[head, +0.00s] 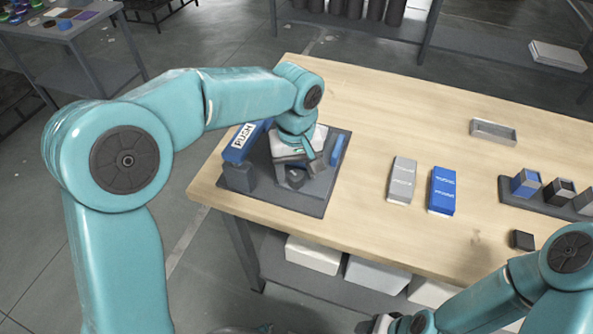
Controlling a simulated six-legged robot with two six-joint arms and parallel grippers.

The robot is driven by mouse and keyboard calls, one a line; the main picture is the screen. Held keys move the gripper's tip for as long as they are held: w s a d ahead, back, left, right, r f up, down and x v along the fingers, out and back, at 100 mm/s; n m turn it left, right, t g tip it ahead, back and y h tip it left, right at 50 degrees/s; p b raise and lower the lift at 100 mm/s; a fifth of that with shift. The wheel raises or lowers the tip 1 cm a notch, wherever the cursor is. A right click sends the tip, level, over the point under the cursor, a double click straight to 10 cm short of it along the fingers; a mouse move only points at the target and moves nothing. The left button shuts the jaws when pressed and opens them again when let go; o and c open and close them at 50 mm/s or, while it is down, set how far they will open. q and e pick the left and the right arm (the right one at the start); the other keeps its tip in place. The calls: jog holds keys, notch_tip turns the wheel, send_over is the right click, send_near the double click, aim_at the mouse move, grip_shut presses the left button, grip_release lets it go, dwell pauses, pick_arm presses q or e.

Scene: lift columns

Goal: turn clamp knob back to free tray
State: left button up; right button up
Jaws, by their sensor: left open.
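A dark grey clamp fixture base (310,205) lies at the left end of the wooden table. It carries a blue bar marked PUSH (241,145) on its left and a small blue strip (340,150) on its right. A dark knob (296,177) sits near the middle of the fixture. My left gripper (294,166) points down right over the knob, its jaws open; whether they touch it I cannot tell. The gripper and wrist hide much of the fixture's middle, where a pale part shows. My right gripper (378,324) is at the bottom edge, mostly cut off.
A grey block (402,180) and a blue block (442,191) lie right of the fixture. A shallow grey tray (494,131) lies farther back. A dark rack (535,199) with several small blocks and a loose dark cube (521,240) are at the right. The table's back middle is clear.

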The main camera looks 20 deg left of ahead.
pick_arm(q)
notch_tip(320, 180, up, 6)
jog(key=p, duration=0.4)
